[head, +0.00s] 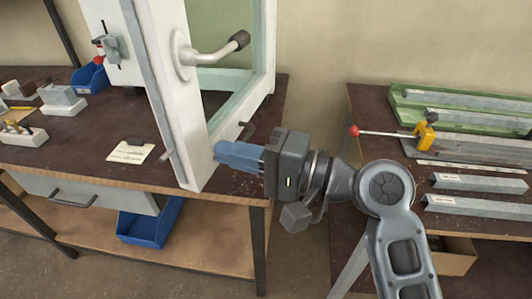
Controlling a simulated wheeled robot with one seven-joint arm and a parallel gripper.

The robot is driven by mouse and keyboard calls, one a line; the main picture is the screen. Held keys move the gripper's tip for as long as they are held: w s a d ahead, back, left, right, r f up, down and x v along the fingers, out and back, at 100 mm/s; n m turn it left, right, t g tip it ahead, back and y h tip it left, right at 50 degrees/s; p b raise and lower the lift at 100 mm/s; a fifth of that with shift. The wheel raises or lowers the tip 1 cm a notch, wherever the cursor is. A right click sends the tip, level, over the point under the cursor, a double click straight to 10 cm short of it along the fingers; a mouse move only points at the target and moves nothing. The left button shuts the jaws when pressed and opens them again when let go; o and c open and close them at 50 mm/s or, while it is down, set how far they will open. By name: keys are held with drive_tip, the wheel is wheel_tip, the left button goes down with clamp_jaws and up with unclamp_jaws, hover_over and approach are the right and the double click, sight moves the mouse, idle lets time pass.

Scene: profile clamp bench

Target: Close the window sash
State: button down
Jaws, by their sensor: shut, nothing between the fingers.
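The white window sash (175,95) stands swung open toward me above the left bench, its lower corner jutting past the bench's front edge. Its lever handle (215,48) sits on the upper part of the sash face. The pale green window frame (245,88) shows behind it, with an opening between the two. My gripper (222,156) comes in from the right with its blue fingers shut and empty. The fingertips are at the sash's lower right edge; I cannot tell whether they touch it.
The left bench (75,150) carries a blue bin (90,77), small blocks and a paper note (131,150). The right bench (480,225) holds metal profiles, a green tray (410,100) and a clamp (425,135). A floor gap lies between the benches.

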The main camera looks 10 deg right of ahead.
sight(188, 144)
drive_tip(key=shift+p+x, duration=0.35)
drive_tip(key=shift+x, duration=1.9)
drive_tip(key=shift+a, duration=0.1)
